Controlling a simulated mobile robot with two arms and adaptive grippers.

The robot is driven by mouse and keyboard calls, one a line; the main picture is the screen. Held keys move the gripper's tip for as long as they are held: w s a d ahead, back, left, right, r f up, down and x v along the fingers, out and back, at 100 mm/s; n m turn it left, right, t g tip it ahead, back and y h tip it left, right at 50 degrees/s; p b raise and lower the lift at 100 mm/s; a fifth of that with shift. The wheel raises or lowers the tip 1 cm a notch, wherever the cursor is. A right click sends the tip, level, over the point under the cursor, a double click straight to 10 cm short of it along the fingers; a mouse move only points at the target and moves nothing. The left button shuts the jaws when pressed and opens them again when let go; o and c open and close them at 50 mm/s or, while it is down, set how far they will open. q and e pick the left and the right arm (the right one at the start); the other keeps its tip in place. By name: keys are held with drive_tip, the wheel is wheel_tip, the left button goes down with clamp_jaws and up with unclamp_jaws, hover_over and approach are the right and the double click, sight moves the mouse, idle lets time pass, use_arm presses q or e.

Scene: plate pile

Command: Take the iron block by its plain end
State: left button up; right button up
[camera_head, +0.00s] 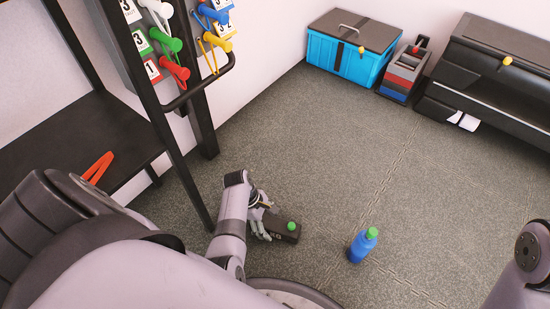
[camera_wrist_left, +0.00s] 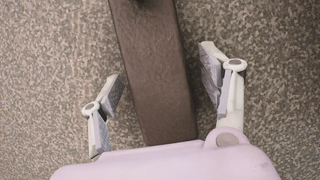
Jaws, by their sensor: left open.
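The iron block (camera_head: 284,236) is a dark bar lying on the grey floor, with a green knob on top towards its right end. My left gripper (camera_head: 263,226) is at the block's left end in the head view. In the left wrist view the plain dark end of the block (camera_wrist_left: 155,65) runs between the two open fingers of my left gripper (camera_wrist_left: 163,85), with a gap on each side. The green knob is out of the wrist view. My right gripper is not in view; only part of my right arm shows at the right edge.
A blue bottle (camera_head: 362,245) with a green cap stands on the floor right of the block. A dark rack with coloured handles (camera_head: 165,40) stands to the left. A blue toolbox (camera_head: 350,48) and a dark bench (camera_head: 495,75) line the back. The middle floor is free.

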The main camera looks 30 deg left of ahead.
use_arm(q)
drive_tip(key=shift+f, duration=0.1)
drive_tip(key=shift+c, duration=0.5)
clamp_jaws()
idle(0.4)
drive_tip(key=shift+w, duration=0.1)
